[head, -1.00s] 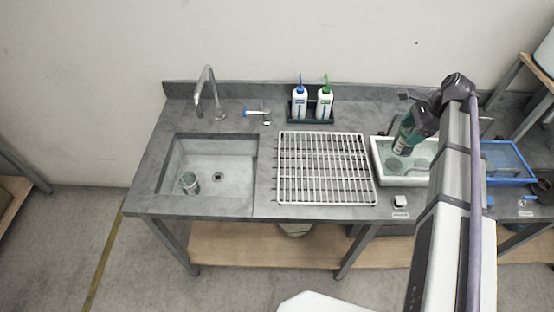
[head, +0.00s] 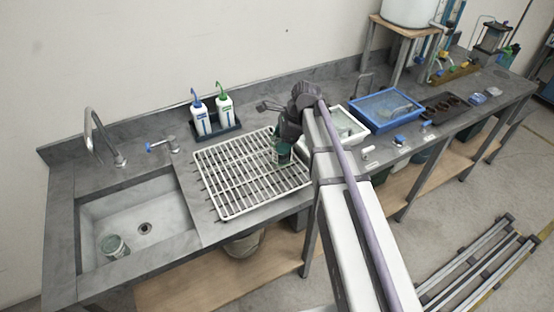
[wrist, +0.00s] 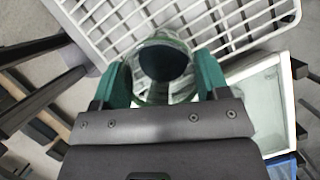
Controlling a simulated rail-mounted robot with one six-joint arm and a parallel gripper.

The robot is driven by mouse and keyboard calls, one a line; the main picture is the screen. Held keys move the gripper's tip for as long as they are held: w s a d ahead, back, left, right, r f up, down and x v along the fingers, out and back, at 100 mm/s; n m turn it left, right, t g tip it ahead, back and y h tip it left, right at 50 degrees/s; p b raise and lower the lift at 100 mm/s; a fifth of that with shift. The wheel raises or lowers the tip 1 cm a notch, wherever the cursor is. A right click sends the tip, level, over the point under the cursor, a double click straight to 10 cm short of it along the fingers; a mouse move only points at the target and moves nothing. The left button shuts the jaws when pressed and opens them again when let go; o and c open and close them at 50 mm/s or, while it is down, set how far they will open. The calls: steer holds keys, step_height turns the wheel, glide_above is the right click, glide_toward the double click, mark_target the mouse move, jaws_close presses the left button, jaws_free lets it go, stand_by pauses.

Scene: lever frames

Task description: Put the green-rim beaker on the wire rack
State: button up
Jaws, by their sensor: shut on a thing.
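My gripper (head: 283,150) is over the right part of the white wire rack (head: 232,201). In the wrist view its two green fingers (wrist: 160,88) are shut on a clear beaker with a green rim (wrist: 160,38), one finger on each side. The beaker appears upright, seen from above with a dark inside. The wire rack (wrist: 241,18) spreads behind and beyond it. In the head view the beaker is mostly hidden by my gripper, and I cannot tell whether its base touches the bars.
Another beaker (head: 113,246) stands in the sink (head: 90,222). Two wash bottles (head: 212,112) stand in a dark holder behind the rack. A white tray (head: 354,137) and a blue tray (head: 384,125) lie to the right. Most of the rack is bare.

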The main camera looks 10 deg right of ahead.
mark_target(279, 159)
step_height(279, 159, down, 4)
steer(key=b, duration=0.4)
steer(key=shift+r+p, duration=0.3)
steer(key=shift+f, duration=0.15)
steer(key=o, duration=1)
